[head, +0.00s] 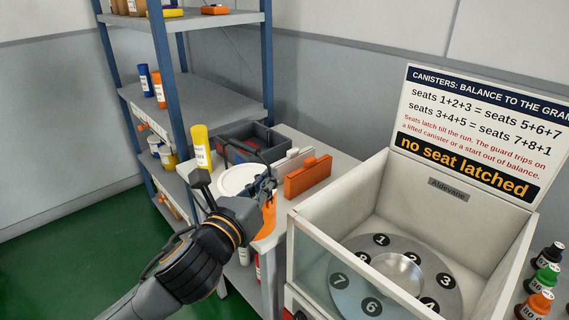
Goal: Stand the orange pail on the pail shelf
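An orange piece (268,222), which looks like the orange pail, shows just beyond and below my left gripper (268,187). My gripper and wrist hide most of it, and I cannot tell whether the fingers hold it or are only in front of it. The finger gap is too dark and small to read. The blue-posted rack at the left has a low shelf (178,187) with a white-and-blue pail (155,147) and a yellow pail (169,158) at its left end. My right gripper is out of view.
A yellow canister (200,148), a dark crate (222,150), a white round plate (236,180) and an orange block (307,177) are on or by the side table. The open balance machine (312,240) fills the right. Blue and orange canisters (159,90) stand on the middle shelf.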

